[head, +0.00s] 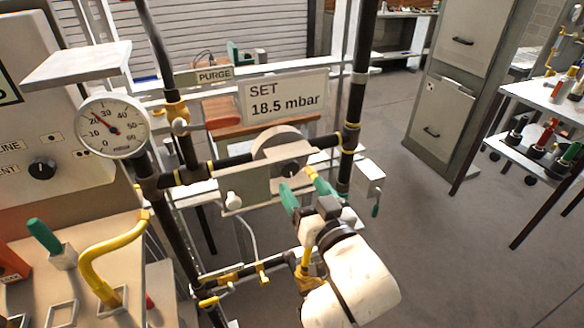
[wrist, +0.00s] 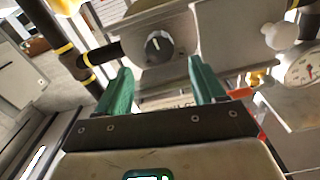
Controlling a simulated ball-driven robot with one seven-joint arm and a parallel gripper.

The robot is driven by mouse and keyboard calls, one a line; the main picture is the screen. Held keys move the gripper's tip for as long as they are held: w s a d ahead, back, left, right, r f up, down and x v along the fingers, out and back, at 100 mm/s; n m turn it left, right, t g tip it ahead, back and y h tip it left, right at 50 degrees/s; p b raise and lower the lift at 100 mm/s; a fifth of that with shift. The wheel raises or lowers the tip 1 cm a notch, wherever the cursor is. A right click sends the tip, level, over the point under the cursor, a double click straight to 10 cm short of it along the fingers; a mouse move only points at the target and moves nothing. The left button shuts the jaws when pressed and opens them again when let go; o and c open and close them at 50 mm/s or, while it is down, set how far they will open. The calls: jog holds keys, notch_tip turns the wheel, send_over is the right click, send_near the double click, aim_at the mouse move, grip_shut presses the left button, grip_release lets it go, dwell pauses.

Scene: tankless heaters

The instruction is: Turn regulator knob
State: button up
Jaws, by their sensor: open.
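The regulator (head: 281,142) is a grey round body on the dark pipe run in the head view. Its small dark knob (head: 291,168) faces my gripper. In the wrist view the knob (wrist: 158,46) shows a pale pointer mark and lies just beyond the fingertips, roughly centred between them. My gripper (head: 300,182) is open, with green fingers apart and nothing between them; it also shows in the wrist view (wrist: 160,66). A round white gauge (head: 113,127) stands left of the regulator, its needle near 20. A sign (head: 284,97) reads SET 18.5 mbar.
Dark vertical pipes (head: 357,90) with yellow fittings flank the regulator. A yellow bent handle (head: 105,262) and a green-handled switch (head: 45,237) are on the left bench. A PURGE label (head: 214,75) is above the pipe. The floor (head: 450,260) at right is free.

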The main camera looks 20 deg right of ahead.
aim_at(290, 170)
jog(key=w, duration=0.7)
jog(key=shift+c, duration=0.2)
jog(key=c, duration=1)
jog(key=shift+n+p, duration=0.4)
jog(key=n+p, duration=0.1)
jog(key=n, duration=0.3)
jog(key=shift+r+p, duration=0.1)
jog(key=shift+p, duration=0.3)
jog(key=shift+a+n+p, duration=0.1)
jog(key=shift+n+p, duration=0.75)
jog(key=shift+n, duration=1.65)
